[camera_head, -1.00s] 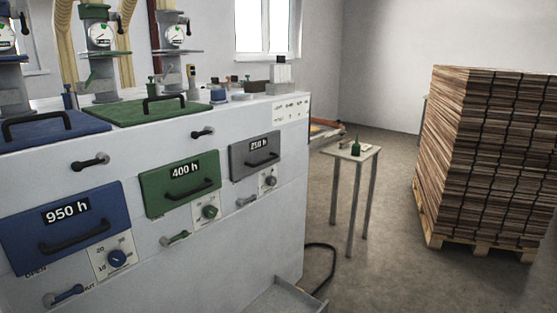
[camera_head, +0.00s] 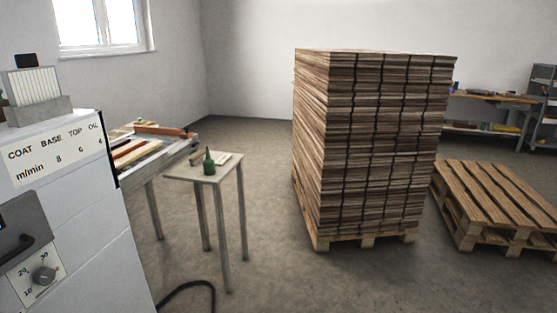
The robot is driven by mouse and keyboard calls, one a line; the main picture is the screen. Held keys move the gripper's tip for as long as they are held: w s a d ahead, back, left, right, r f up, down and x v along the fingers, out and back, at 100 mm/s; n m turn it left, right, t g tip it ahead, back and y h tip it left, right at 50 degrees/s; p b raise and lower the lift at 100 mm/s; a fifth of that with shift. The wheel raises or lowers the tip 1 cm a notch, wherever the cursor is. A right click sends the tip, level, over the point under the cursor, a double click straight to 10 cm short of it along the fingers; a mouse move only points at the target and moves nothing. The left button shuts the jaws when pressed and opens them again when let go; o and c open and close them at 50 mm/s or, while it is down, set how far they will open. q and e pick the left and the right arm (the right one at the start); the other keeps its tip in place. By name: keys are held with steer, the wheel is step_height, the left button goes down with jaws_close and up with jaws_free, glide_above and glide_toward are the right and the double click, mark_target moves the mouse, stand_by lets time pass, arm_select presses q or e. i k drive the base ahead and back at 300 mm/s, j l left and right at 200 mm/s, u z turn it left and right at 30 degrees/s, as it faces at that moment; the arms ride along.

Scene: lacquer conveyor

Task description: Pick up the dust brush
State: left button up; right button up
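I cannot make out the dust brush for certain. A small side table (camera_head: 184,171) stands left of centre. On it are a green bottle (camera_head: 209,165) and a small pale item (camera_head: 226,158) beside it, too small to identify. Behind it, a longer bench (camera_head: 143,158) carries several elongated items, among them a reddish-brown one (camera_head: 160,130). Neither of my grippers shows in the head view.
The white machine (camera_head: 80,240) with a speed label fills the left edge. A tall stack of boards (camera_head: 365,150) stands on a pallet right of centre. Empty pallets (camera_head: 500,200) lie at the right. A black hose (camera_head: 185,290) lies on the floor. Open floor lies between table and stack.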

mark_target(194, 160)
steer(key=i+l, duration=0.1)
steer(key=i, duration=0.75)
steer(key=i+l, duration=0.1)
steer(key=i, duration=0.75)
